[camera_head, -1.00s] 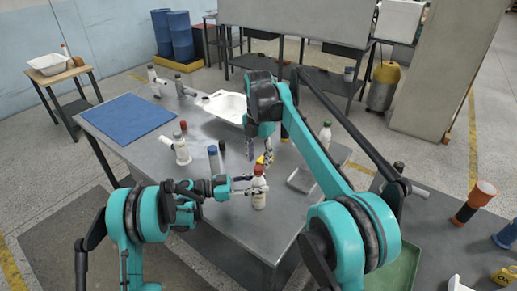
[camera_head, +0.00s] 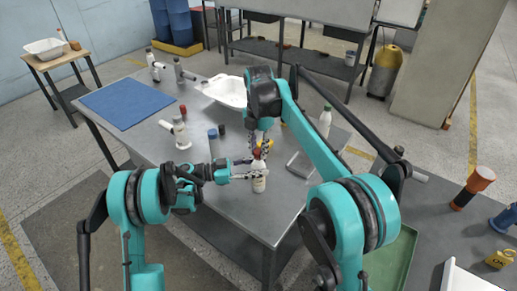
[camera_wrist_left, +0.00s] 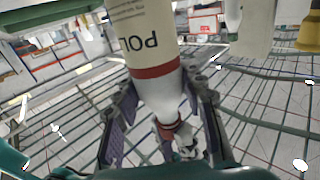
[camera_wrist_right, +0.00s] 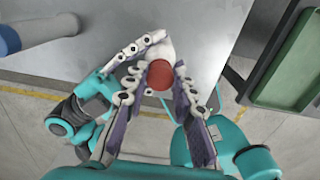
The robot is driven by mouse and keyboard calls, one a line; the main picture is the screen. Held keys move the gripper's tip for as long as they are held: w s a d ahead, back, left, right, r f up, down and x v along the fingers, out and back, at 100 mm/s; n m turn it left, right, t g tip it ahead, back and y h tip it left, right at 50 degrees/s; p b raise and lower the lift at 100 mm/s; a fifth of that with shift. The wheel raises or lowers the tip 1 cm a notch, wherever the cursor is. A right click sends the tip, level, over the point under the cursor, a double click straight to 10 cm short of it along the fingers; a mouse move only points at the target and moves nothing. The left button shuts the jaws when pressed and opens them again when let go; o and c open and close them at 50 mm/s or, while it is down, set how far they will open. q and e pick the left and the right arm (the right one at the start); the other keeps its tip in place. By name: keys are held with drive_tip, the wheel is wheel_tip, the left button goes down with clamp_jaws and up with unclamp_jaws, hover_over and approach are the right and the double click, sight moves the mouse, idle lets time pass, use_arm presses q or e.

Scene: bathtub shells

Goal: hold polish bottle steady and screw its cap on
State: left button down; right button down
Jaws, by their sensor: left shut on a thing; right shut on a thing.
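The polish bottle (camera_head: 258,184) is white with a red band and stands upright near the table's front edge. Its label shows upside down in the left wrist view (camera_wrist_left: 145,35). My left gripper (camera_head: 248,169) is shut around the bottle's upper part from the left. The red cap (camera_head: 257,153) sits at the top of the bottle; it also shows in the right wrist view (camera_wrist_right: 160,75). My right gripper (camera_head: 262,147) comes from above, shut with its fingers on either side of the cap. The fingers partly hide the cap, and its thread is not visible.
A blue-capped bottle (camera_head: 213,145) and a white fixture (camera_head: 181,136) stand to the left on the table. A white basin (camera_head: 227,90) is behind, and a white bottle (camera_head: 325,122) and grey tray (camera_head: 303,165) are to the right. A blue mat (camera_head: 127,105) lies at far left.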

drive_tip(key=m, duration=1.1)
drive_tip(key=shift+m, duration=0.4)
drive_tip(key=m, duration=1.8)
drive_tip(key=shift+m, duration=0.3)
drive_tip(key=m, duration=0.4)
drive_tip(key=shift+f+m, duration=0.1)
drive_tip(key=shift+m, duration=0.3)
drive_tip(key=m, duration=0.5)
drive_tip(key=shift+m, duration=0.3)
drive_tip(key=c, duration=1.2)
unclamp_jaws()
